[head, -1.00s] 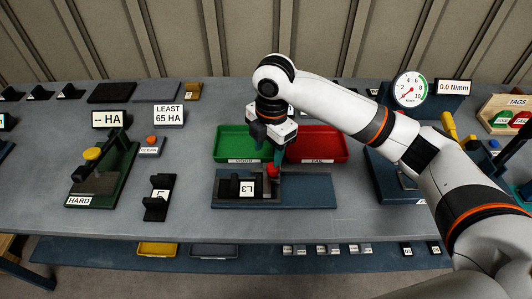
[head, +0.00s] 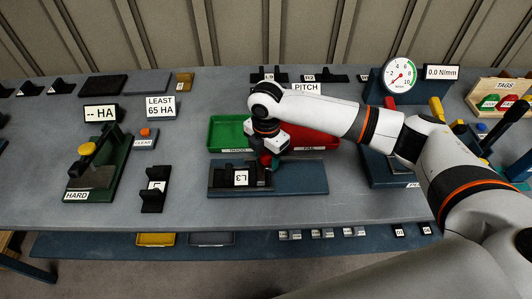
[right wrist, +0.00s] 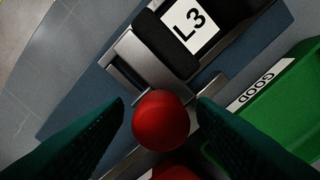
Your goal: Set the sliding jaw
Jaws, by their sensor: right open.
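The blue press base (head: 305,178) lies on the bench with a black block labelled L3 (head: 241,178) on its left part. The L3 block also shows at the top of the right wrist view (right wrist: 190,25), next to a grey metal jaw (right wrist: 138,68). A red ball knob (right wrist: 161,119) stands beside that jaw. My right gripper (right wrist: 161,104) is open, with its dark green fingers on either side of the knob and gaps left and right. In the head view my right gripper (head: 268,158) points down at the base and partly hides the knob. My left gripper is not in view.
A green GOOD tray (head: 226,131) and a red FAIL tray (head: 318,142) stand right behind the base. A dial gauge (head: 400,75) stands at right.

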